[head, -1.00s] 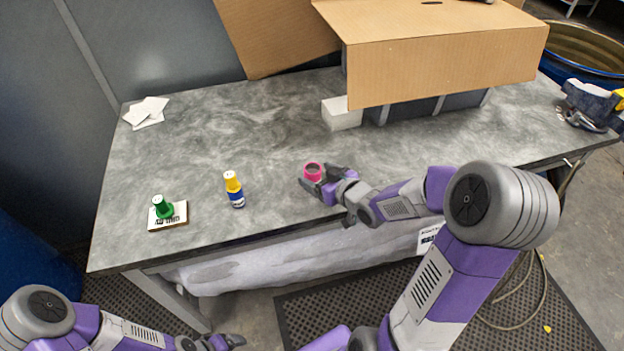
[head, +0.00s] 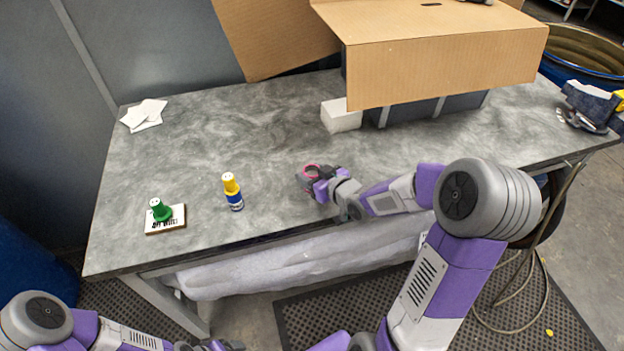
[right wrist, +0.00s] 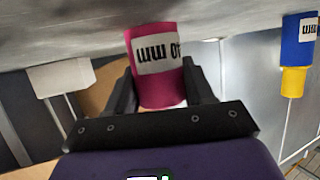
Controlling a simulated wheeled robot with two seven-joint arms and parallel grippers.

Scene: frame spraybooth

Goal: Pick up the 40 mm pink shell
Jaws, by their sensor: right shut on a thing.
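The pink shell (right wrist: 155,85) is a short tube with a white label reading "40 mm", seen upside down in the right wrist view. In the head view only its pink rim (head: 311,168) shows, as my gripper hides most of it. My right gripper (head: 309,178) is around the shell, shut on it, with one finger on each side. In the right wrist view its fingers (right wrist: 162,88) press against the shell's sides. The shell is at or very near the table top; I cannot tell whether it touches. My left gripper (head: 222,346) is at the bottom edge, mostly cut off, below the table.
On the grey table (head: 230,140) stand a blue bottle with yellow cap (head: 233,192) and a green piece (head: 161,210) on a labelled block (head: 170,222). A white block (head: 341,115) and a cardboard box (head: 440,65) are behind. White papers (head: 145,115) lie at the back left.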

